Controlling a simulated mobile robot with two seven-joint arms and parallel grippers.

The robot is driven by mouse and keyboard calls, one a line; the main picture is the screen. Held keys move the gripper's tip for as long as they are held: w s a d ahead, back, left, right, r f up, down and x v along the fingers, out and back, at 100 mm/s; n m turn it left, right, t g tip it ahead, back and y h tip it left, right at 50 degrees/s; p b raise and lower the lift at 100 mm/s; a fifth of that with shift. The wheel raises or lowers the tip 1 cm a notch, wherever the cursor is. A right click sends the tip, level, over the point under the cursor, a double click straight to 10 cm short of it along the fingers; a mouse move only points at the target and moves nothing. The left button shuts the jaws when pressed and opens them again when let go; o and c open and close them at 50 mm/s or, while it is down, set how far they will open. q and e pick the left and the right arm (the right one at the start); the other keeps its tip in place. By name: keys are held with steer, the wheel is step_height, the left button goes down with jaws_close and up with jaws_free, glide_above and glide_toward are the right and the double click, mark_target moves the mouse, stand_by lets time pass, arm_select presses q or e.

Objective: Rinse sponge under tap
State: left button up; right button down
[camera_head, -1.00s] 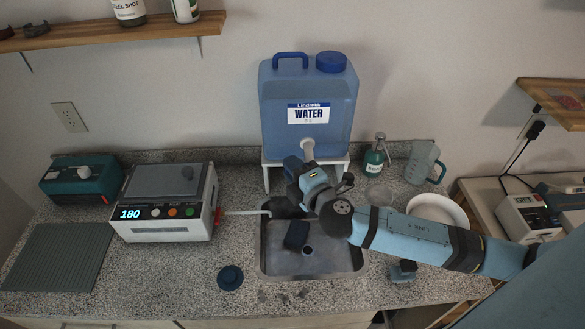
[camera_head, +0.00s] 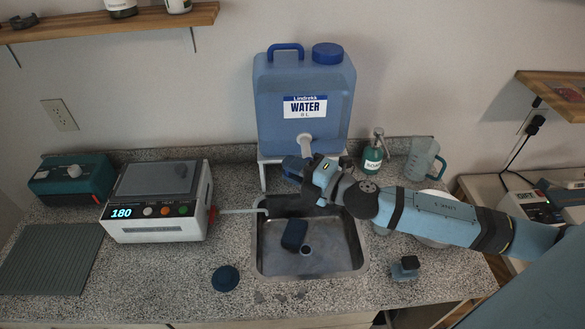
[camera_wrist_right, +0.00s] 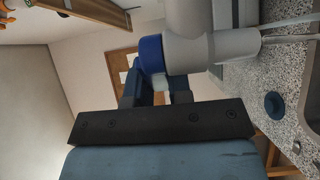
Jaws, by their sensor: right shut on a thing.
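A dark blue block, apparently the sponge (camera_head: 294,234), lies in the metal sink (camera_head: 330,262), beside a small round grey thing (camera_head: 306,250). The blue water tank (camera_head: 303,112) stands behind the sink on a white stand, its pale spout (camera_head: 304,139) pointing forward. My right gripper (camera_head: 302,173) is at the tap's blue end (camera_head: 290,166), shut on it, above the back of the sink. The wrist view shows the blue tap part (camera_wrist_right: 152,55) and grey tap body (camera_wrist_right: 195,50) at my fingertips (camera_wrist_right: 158,90). My left gripper is out of view.
A dark round disc (camera_head: 225,278) lies in front. A soap bottle (camera_head: 373,155), a jug (camera_head: 421,160) and a small dark tool (camera_head: 405,268) are at right.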

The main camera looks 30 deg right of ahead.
steer(key=c, duration=1)
jaws_free()
steer(key=shift+c, duration=0.2)
steer(key=shift+s+d+f, duration=0.15)
steer(key=shift+s, duration=0.1)
steer(key=b+v, duration=0.4)
steer(key=v, duration=0.9)
steer(key=shift+b, duration=0.4)
steer(key=shift+s, duration=0.1)
steer(key=shift+c, duration=0.4)
